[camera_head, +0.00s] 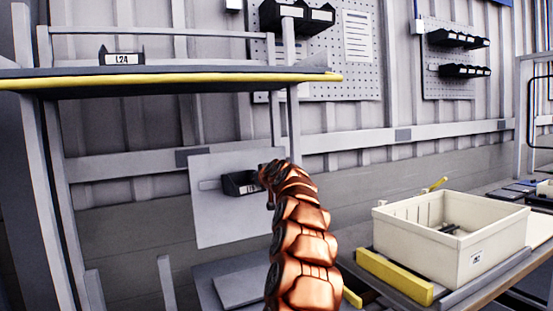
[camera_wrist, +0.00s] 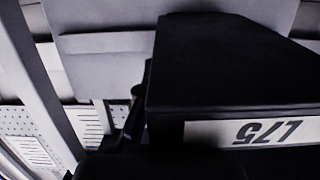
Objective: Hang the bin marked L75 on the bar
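The black bin marked L75 (camera_wrist: 225,75) fills the right of the wrist view, with its white label upside down there. My gripper (camera_head: 266,180) is at the bin's right end, mostly hidden behind my copper-coloured arm. A dark finger (camera_wrist: 134,118) lies against the bin's edge in the wrist view, and the gripper appears shut on the bin. Whether the bin's back touches the bar is hidden.
A shelf with a yellow edge (camera_head: 180,81) spans the upper left and bears a bin marked L24 (camera_head: 122,58). A cream crate (camera_head: 478,255) stands on the bench at right, beside a yellow block (camera_head: 393,277). Black bins hang on pegboards behind.

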